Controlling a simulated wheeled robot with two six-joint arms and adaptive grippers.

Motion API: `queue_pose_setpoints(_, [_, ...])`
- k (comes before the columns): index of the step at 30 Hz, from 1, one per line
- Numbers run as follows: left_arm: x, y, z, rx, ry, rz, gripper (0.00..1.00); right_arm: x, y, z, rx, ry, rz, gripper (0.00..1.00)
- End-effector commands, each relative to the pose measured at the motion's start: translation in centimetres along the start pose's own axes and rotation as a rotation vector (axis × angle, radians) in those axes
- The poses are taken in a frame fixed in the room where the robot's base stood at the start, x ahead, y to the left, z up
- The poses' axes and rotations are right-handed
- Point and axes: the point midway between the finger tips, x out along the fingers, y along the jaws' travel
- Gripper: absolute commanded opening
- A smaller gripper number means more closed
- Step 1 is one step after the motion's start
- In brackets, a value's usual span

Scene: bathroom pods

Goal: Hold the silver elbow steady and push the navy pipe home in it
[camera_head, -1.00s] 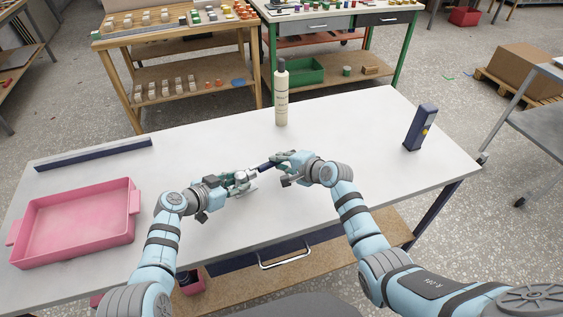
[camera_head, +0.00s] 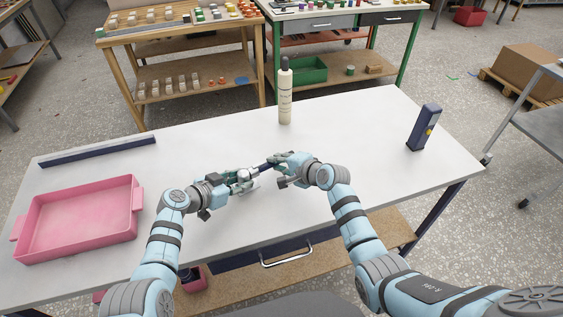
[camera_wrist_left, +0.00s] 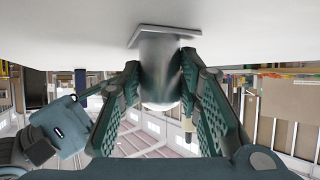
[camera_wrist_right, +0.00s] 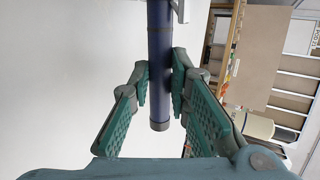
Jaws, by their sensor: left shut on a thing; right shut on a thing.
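The silver elbow (camera_wrist_left: 160,75) is between the fingers of my left gripper (camera_wrist_left: 158,95), which is shut on it; its square flange (camera_wrist_left: 165,34) meets the white surface in the left wrist view. The navy pipe (camera_wrist_right: 160,60) is between the fingers of my right gripper (camera_wrist_right: 160,85), which is shut on it near its grey-capped end. In the head view the pipe (camera_head: 264,167) runs from my right gripper (camera_head: 277,162) toward the elbow at my left gripper (camera_head: 246,179). The joint is too small and hidden to tell how deep the pipe sits.
A pink tray (camera_head: 24,233) is at the left of the white table, with a dark bar (camera_head: 98,153) behind it. A cream bottle (camera_head: 285,105) stands upright at the back. A navy device (camera_head: 423,128) stands at the right. The table between is clear.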

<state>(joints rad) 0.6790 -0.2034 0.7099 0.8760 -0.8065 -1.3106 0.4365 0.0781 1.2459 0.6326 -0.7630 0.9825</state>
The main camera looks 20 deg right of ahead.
Motion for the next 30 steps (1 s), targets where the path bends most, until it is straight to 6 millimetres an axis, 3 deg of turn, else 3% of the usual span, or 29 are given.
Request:
queue_pose_setpoints(26, [0.0,0.1,0.3,-0.001,-0.006,0.002,0.12,0.2,-0.1,2.1,0.000,0.000,-0.002,0.00])
queue_pose_setpoints(27, [0.0,0.1,0.3,-0.001,-0.005,0.002,0.12,0.2,-0.1,2.1,0.000,0.000,-0.002,0.20])
queue_pose_setpoints(30, [0.0,0.1,0.3,-0.002,-0.005,0.002,0.12,0.2,-0.1,2.1,0.000,0.000,-0.002,0.36])
